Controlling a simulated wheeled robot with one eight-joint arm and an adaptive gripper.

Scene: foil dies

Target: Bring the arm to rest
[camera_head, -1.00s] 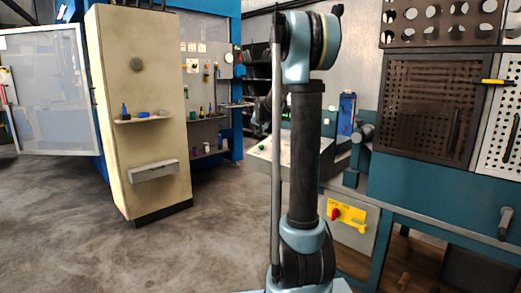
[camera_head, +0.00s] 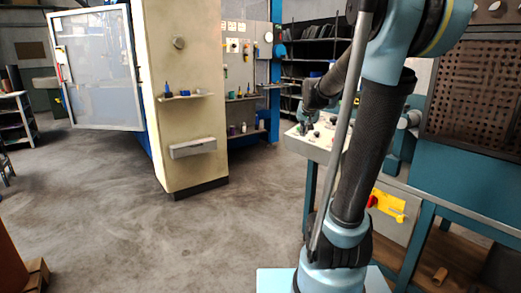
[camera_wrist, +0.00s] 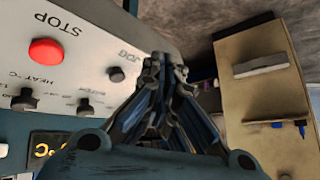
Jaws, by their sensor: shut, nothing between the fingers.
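My arm rises on the right of the head view, leaning right, with its upper part folded over and my gripper (camera_head: 306,128) hanging behind it near a pale control panel (camera_head: 312,147). In the wrist view my gripper (camera_wrist: 165,65) is shut and empty, its fingertips together in front of the panel (camera_wrist: 95,85). That panel carries a red STOP button (camera_wrist: 46,51) and black knobs (camera_wrist: 24,102). I cannot tell the exact gap between fingertips and panel.
A beige cabinet (camera_head: 190,110) with small shelves stands left of the arm and also shows in the wrist view (camera_wrist: 265,90). A blue-framed bench (camera_head: 425,215) is close on the right. A pallet corner (camera_head: 37,275) is at lower left. The grey floor (camera_head: 150,235) between is clear.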

